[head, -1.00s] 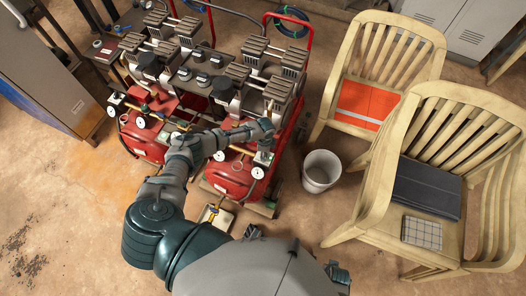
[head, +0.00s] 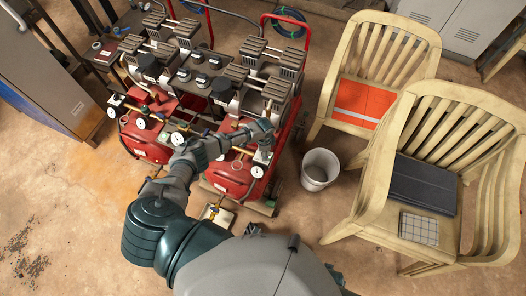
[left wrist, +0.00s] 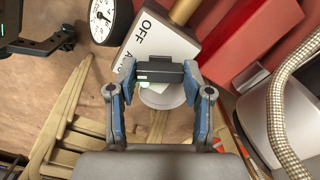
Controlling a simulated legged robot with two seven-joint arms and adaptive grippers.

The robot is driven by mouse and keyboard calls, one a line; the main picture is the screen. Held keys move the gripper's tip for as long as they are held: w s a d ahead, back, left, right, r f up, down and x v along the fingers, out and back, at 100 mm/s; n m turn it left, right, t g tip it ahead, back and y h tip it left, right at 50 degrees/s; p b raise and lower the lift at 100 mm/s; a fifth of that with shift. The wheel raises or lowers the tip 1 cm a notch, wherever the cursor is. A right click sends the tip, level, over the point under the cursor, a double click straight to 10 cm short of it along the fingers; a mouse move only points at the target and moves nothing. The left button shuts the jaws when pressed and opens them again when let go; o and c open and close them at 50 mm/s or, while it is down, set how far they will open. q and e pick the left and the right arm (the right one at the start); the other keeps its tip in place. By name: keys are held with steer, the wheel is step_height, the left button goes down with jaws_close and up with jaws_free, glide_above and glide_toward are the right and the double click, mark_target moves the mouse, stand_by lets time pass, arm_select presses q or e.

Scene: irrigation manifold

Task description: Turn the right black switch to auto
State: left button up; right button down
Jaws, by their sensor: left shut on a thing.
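The black switch (left wrist: 160,74) sits on a white plate (left wrist: 160,45) lettered "OFF", with a second word beginning "A" partly hidden. In the left wrist view my left gripper (left wrist: 157,82) has its two blue-grey fingers on either side of the switch and is shut on it. In the head view my left gripper (head: 265,138) is at the right red tank (head: 232,176), just above the small light switch box (head: 262,157). The switch is too small to make out there.
A gauge (left wrist: 110,18) sits close left of the plate, and a braided hose (left wrist: 284,100) runs on the right. In the head view a white bucket (head: 319,170) and two wooden chairs (head: 436,155) stand right of the compressors.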

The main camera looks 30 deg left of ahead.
arm_select(q)
steer(key=o, duration=1.2)
steer(key=shift+w+d+r, duration=0.1)
steer(key=shift+w+d, duration=0.1)
steer(key=shift+d, duration=0.2)
steer(key=shift+c, duration=0.2)
steer(key=shift+a+r, duration=0.15)
steer(key=shift+r, duration=0.4)
step_height(320, 180, up, 11)
steer(key=shift+f, duration=0.1)
